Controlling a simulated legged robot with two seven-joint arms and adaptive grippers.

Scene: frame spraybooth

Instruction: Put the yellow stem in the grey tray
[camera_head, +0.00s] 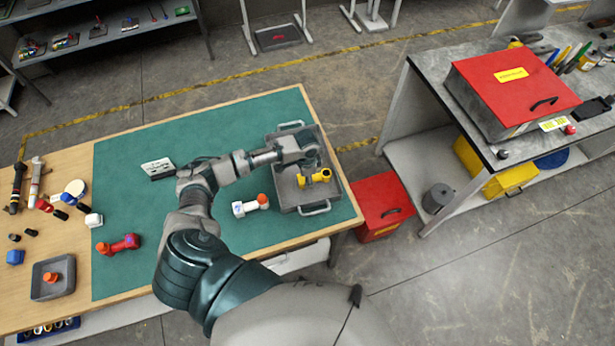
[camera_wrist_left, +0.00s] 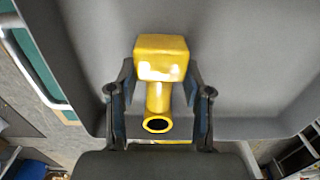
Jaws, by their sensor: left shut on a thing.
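The yellow stem (camera_head: 315,176) is held by my left gripper (camera_head: 308,163) over the grey tray (camera_head: 316,209), within its outline. The grey tray has two handles and lies at the right end of the green mat. In the left wrist view the yellow stem (camera_wrist_left: 160,60) shows a square block at one end and a round open end. The fingers of my left gripper (camera_wrist_left: 159,98) are shut on it from both sides. The tray floor (camera_wrist_left: 245,60) lies behind it. I cannot tell whether the stem touches the floor. My right gripper is not in view.
A white stem with an orange end (camera_head: 250,205) lies left of the grey tray. A red stem (camera_head: 118,244) and a small dark tray (camera_head: 38,292) are farther left. A white label card (camera_head: 158,168) lies on the mat. A red box (camera_head: 380,205) stands beyond the table's right edge.

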